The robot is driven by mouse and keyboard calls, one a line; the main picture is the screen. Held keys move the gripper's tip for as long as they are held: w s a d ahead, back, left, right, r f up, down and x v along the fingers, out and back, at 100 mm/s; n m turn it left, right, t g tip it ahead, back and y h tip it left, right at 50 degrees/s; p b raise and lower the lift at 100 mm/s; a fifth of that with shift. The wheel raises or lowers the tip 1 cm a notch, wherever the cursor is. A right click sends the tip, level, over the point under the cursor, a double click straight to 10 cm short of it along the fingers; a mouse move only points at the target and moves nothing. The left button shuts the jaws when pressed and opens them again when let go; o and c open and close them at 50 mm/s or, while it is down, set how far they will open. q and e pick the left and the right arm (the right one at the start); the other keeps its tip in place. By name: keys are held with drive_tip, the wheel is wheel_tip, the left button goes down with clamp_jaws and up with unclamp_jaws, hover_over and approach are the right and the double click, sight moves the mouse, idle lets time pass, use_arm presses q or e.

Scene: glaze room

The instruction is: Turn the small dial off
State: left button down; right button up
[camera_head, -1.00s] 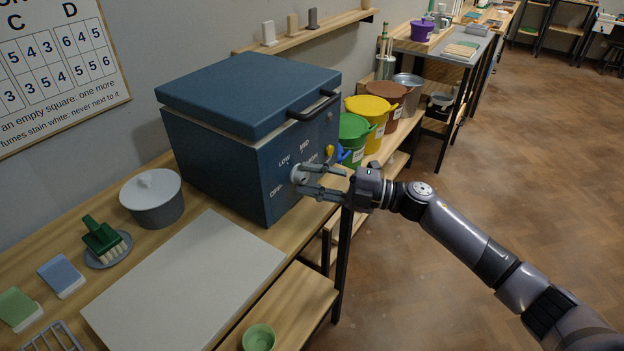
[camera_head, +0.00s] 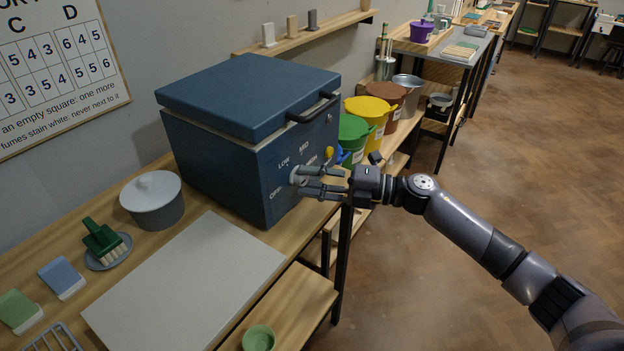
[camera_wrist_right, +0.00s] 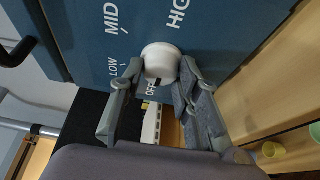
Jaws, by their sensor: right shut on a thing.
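The small white dial (camera_wrist_right: 161,61) sits on the front of the blue kiln box (camera_head: 245,150), among the words OFF, LOW, MID and HIGH. In the right wrist view a dark mark shows at the dial's lower edge, beside the word OFF. My right gripper (camera_head: 303,180) is shut on the dial. In the wrist view its two fingers (camera_wrist_right: 158,84) hold the dial from both sides. In the head view the fingers largely hide the dial. My left gripper is not in view.
A yellow knob (camera_head: 329,152) and a dark lid handle (camera_head: 314,107) are close above my gripper. A grey lidded pot (camera_head: 153,211), a brush (camera_head: 102,238) and a pale board (camera_head: 185,285) are on the bench. Coloured buckets (camera_head: 367,118) stand behind; open floor lies right.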

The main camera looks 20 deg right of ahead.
drive_tip(key=o, duration=1.1)
drive_tip(key=shift+o, duration=0.2)
drive_tip(key=v, duration=1.2)
